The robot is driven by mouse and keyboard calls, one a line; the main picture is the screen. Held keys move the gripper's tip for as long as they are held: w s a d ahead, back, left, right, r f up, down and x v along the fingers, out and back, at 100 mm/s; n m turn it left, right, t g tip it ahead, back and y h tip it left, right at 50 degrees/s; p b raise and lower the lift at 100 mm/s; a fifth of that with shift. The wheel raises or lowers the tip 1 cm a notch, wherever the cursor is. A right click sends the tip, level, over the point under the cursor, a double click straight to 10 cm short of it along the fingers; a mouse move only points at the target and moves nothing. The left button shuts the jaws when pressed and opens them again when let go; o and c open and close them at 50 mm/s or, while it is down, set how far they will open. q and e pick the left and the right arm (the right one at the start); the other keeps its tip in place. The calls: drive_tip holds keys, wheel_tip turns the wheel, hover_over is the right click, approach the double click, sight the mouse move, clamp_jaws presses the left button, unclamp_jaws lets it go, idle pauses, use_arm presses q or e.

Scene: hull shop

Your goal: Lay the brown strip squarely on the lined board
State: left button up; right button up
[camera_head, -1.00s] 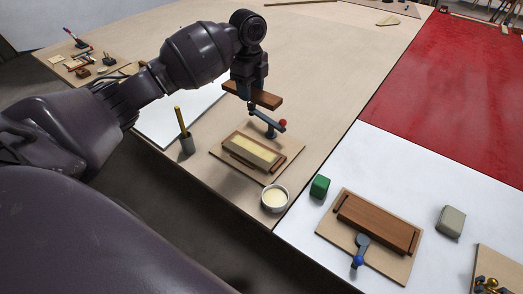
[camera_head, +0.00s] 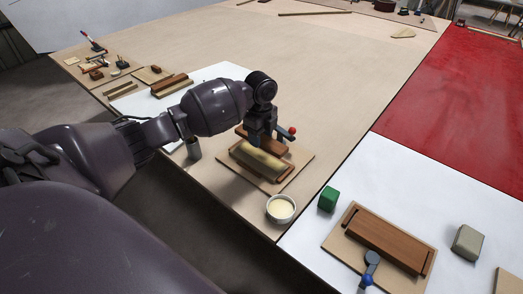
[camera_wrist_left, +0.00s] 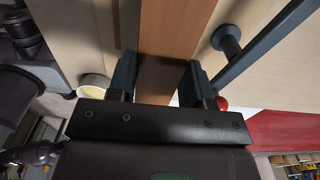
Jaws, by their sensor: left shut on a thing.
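My left gripper (camera_head: 261,139) is shut on the brown strip (camera_head: 277,149), a flat wooden bar. In the left wrist view the strip (camera_wrist_left: 177,35) runs between the two fingers of the left gripper (camera_wrist_left: 160,80). The strip is over the far side of a wooden block with a cream top face, which I take as the lined board (camera_head: 256,161). The block sits between low brown rails on a tan base. The strip and gripper partly cover the block. I cannot tell whether the strip touches it. My right gripper is out of view.
A clamp arm with a red knob (camera_head: 292,131) stands just behind the block. A bowl of cream paste (camera_head: 281,208) and a green cube (camera_head: 328,199) are in front and to the right. A grey cup (camera_head: 193,149) stands left. A similar brown-topped fixture (camera_head: 388,238) lies right.

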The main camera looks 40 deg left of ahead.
sight(260, 156)
use_arm(q)
wheel_tip(260, 156, down, 5)
drive_tip(key=shift+f+b, duration=0.1)
drive_tip(key=shift+b, duration=0.45)
drive_tip(key=shift+f, duration=0.35)
drive_tip(key=shift+r, duration=0.1)
drive_tip(key=shift+f, duration=0.2)
drive_tip(key=o, duration=1)
drive_tip(key=shift+c, duration=0.2)
drive_tip(key=shift+r, duration=0.15)
